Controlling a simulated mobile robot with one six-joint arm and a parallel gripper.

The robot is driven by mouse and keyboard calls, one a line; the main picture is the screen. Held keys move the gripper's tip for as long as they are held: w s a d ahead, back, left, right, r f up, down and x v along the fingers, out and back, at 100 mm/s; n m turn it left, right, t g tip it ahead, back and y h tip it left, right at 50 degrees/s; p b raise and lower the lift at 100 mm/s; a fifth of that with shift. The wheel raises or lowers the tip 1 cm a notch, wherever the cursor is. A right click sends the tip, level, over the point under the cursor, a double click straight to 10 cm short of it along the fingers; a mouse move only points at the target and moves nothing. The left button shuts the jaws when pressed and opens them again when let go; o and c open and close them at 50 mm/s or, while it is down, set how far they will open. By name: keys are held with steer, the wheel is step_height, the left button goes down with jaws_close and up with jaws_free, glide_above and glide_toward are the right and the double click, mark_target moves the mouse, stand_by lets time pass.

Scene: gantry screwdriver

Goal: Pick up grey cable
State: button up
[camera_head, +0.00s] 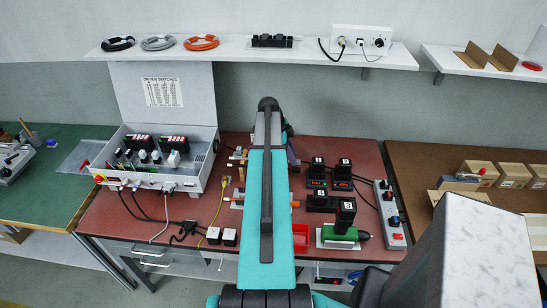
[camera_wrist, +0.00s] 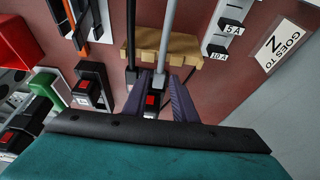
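A coiled grey cable (camera_head: 157,43) lies on the white wall shelf, between a black coil (camera_head: 118,43) and an orange coil (camera_head: 201,42). Another thin grey lead (camera_head: 164,218) runs from the power-supply case down across the table's front edge. No coil shows in the wrist view.
The white shelf (camera_head: 260,52) also carries a black block and a white socket box (camera_head: 361,40). The open case (camera_head: 158,150) stands at the table's left. A tan wooden block (camera_wrist: 185,45) lies beyond my fingers. Chargers and a power strip (camera_head: 389,213) fill the right side.

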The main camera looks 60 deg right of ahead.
steer(key=shift+s+f, duration=0.1)
steer(key=shift+f, duration=0.15)
stand_by(0.4)
jaws_close()
steer(key=shift+r, duration=0.15)
step_height(320, 180, up, 10)
steer(key=b, duration=0.3)
stand_by(0.6)
stand_by(0.5)
